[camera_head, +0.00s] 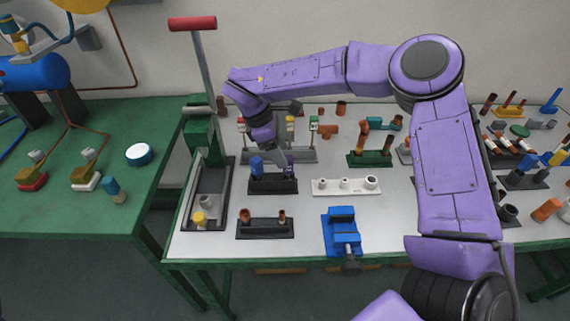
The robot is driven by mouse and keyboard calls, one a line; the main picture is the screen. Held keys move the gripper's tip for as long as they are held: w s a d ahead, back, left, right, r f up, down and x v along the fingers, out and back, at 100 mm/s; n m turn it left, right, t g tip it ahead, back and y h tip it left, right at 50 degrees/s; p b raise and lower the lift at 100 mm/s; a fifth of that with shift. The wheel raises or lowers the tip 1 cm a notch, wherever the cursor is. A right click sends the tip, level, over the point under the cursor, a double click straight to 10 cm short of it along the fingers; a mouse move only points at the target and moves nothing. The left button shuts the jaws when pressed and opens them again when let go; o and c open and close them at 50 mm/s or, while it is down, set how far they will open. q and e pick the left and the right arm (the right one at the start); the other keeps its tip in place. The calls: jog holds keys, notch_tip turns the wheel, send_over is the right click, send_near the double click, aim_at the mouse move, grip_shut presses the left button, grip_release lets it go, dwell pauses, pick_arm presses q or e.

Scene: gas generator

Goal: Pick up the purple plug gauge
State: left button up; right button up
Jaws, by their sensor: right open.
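The purple plug gauge (290,167) appears as a small purple piece at the right end of a black stand (273,186). A rounder blue piece (256,166) stands at the left end of that stand. My right gripper (279,156), at the end of my purple arm, is low over the stand, between the two pieces and close to the purple one. Its jaws are open. They are small and partly hidden, so I cannot tell whether they touch the gauge. My left gripper is not in view.
A white holder (345,186), a blue vise (343,232) and another black stand (264,228) are nearby. A tall red-handled press (200,120) rises to the left. Green stands with fittings are behind. My arm covers part of the table's right side.

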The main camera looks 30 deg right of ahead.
aim_at(288, 172)
jog(key=shift+s+d+f+p, duration=0.7)
jog(key=shift+s+p, duration=0.1)
jog(key=shift+p, duration=0.05)
jog(key=f, duration=0.1)
jog(key=w+f, duration=0.1)
jog(key=d+f, duration=0.1)
jog(key=f, duration=0.1)
jog(key=shift+w, duration=0.25)
jog(key=shift+s+r, duration=0.15)
jog(key=shift+s, duration=0.25)
jog(key=shift+c, duration=0.3)
jog(key=shift+s+a, duration=0.1)
jog(key=c, duration=0.5)
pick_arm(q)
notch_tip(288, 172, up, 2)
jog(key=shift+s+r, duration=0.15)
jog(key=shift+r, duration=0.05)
pick_arm(e)
jog(key=c, duration=0.3)
jog(key=shift+c, duration=0.2)
